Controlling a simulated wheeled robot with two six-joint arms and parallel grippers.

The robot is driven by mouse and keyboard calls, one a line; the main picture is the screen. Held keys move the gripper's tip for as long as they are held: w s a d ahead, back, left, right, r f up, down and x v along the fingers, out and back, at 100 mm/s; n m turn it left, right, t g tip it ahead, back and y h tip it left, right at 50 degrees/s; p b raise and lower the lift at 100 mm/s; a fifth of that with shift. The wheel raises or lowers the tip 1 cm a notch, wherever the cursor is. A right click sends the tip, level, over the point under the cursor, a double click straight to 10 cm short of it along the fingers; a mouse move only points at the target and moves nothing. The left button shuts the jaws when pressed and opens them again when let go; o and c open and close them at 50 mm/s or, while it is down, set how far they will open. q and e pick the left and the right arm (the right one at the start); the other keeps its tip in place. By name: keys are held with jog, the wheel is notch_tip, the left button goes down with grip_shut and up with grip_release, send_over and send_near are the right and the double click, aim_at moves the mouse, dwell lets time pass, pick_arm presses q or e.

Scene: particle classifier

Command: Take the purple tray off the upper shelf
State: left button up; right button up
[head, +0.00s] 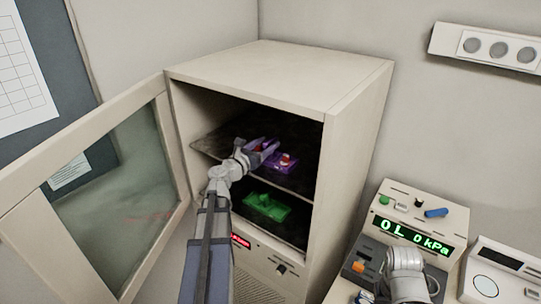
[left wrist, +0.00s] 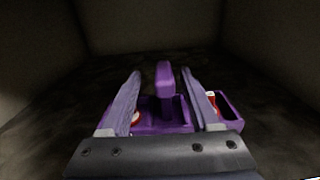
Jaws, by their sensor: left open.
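The purple tray (head: 289,165) sits on the upper shelf (head: 214,143) inside the open cabinet, with red and white items in it. In the left wrist view the tray (left wrist: 232,112) has an upright purple handle (left wrist: 165,85) in its middle. My left gripper (head: 263,147) reaches into the cabinet over the tray. Its two fingers are open, one on each side of the handle, with gaps visible between handle and fingers. The fingers and gripper body hide part of the tray. Only a part of my right arm shows at the lower right; its gripper is not seen.
A green tray (head: 266,207) lies on the lower level. The cabinet (head: 280,75) has its glass door (head: 110,200) swung open to the left. Instruments, including a pressure display (head: 412,236), stand on the right. The cabinet's side walls are close around the shelf.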

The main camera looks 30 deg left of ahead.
aim_at(275, 138)
pick_arm(q)
jog(key=w, duration=0.3)
jog(key=w+d, duration=0.1)
jog(key=w, duration=0.1)
jog(key=shift+c, duration=0.4)
grip_shut()
dwell(0.9)
